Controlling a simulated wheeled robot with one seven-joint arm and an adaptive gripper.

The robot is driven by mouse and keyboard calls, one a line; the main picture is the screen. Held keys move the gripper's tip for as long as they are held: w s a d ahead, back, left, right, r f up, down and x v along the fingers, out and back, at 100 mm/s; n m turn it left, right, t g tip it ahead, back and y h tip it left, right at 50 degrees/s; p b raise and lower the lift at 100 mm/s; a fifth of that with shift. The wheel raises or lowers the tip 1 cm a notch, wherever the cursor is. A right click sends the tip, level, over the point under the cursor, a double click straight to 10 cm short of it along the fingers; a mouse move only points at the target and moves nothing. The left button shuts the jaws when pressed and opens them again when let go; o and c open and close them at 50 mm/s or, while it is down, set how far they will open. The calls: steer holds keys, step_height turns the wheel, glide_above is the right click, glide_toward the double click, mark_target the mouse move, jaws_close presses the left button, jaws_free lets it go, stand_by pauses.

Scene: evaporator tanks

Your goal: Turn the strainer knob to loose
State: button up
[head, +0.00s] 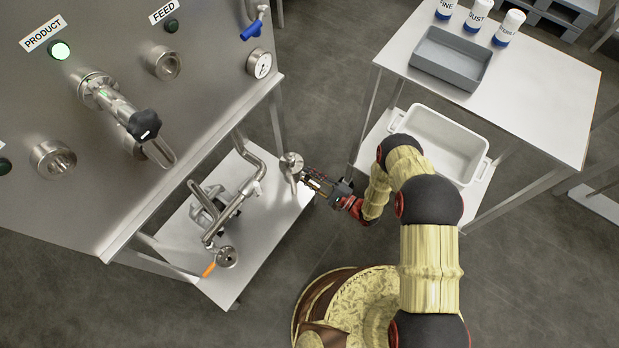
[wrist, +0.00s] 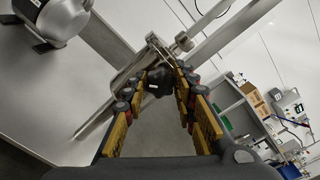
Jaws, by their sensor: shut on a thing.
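My gripper (wrist: 165,80) has its yellow-padded fingers on both sides of a dark, lobed knob (wrist: 160,80) with a small white mark. It is shut on this knob. Beyond the knob in the wrist view is a shiny metal strainer body (wrist: 150,57). In the head view my gripper (head: 311,181) reaches left to a round metal fitting (head: 291,163) at the right side of the low steel stand; the held knob is mostly hidden there. Another black knob (head: 144,125) with a white mark sits on the PRODUCT fitting of the panel. Whether the held knob is tight or loose cannot be told.
Metal pipework (head: 228,205) with an orange-handled valve (head: 222,260) stands on the low steel stand (head: 268,235). At right, a table (head: 535,95) carries a grey tray (head: 437,60) and several white bottles. A white bin (head: 487,165) is below. Floor between is open.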

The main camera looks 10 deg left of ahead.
steer(key=n+b, duration=0.1)
steer(key=n, duration=0.5)
steer(key=shift+n, duration=0.3)
steer(key=n, duration=0.6)
steer(key=shift+b, duration=0.4)
steer(key=n, duration=0.5)
steer(key=shift+n+b, duration=0.3)
steer(key=shift+b, duration=0.1)
steer(key=n+b, duration=0.1)
steer(key=n, duration=0.5)
steer(key=o, duration=1.2)
steer(key=shift+c, duration=0.2)
